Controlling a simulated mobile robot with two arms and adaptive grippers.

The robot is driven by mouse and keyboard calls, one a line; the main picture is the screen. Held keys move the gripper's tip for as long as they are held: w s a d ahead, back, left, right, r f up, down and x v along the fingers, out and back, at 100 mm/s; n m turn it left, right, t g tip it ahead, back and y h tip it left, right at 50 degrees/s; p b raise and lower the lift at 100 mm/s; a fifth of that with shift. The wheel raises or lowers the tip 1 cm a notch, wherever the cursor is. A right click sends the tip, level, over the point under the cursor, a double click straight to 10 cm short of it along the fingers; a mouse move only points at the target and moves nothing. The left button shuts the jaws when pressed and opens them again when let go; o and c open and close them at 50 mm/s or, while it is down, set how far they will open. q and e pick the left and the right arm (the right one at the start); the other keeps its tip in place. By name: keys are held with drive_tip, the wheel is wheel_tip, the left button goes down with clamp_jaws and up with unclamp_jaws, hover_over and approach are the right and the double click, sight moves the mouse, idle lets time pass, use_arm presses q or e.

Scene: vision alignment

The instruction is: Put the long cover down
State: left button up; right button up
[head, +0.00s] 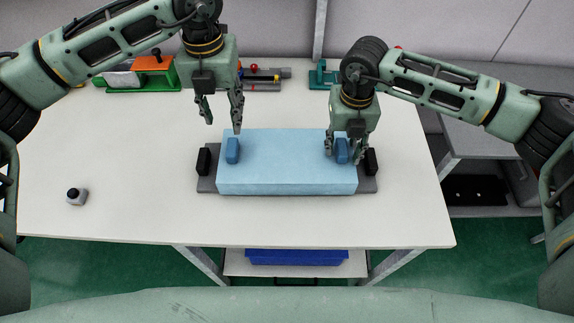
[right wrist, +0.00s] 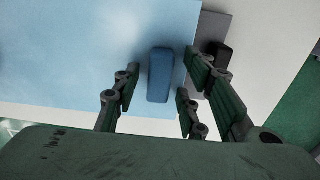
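The long cover (head: 287,175) is a light blue block with two darker blue handles, resting level on a flat grey base (head: 207,184) at the middle of the table. My left gripper (head: 222,124) is open and empty, above and just behind the left blue handle (head: 233,150). My right gripper (head: 343,157) is at the right blue handle (head: 341,150), which its fingers partly hide. In the right wrist view, the handle (right wrist: 161,75) stands between the spread fingers, with visible gaps on both sides. The light blue cover fills the left of that view (right wrist: 80,55).
Black blocks stand at the base's left end (head: 203,161) and right end (head: 371,161). A small dark-capped bottle (head: 76,196) stands on the left of the white table (head: 120,170). Coloured fixtures (head: 262,78) line the back edge. The table's front left is mostly clear.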

wheel_tip(320, 180, up, 12)
idle(0.6)
idle(0.5)
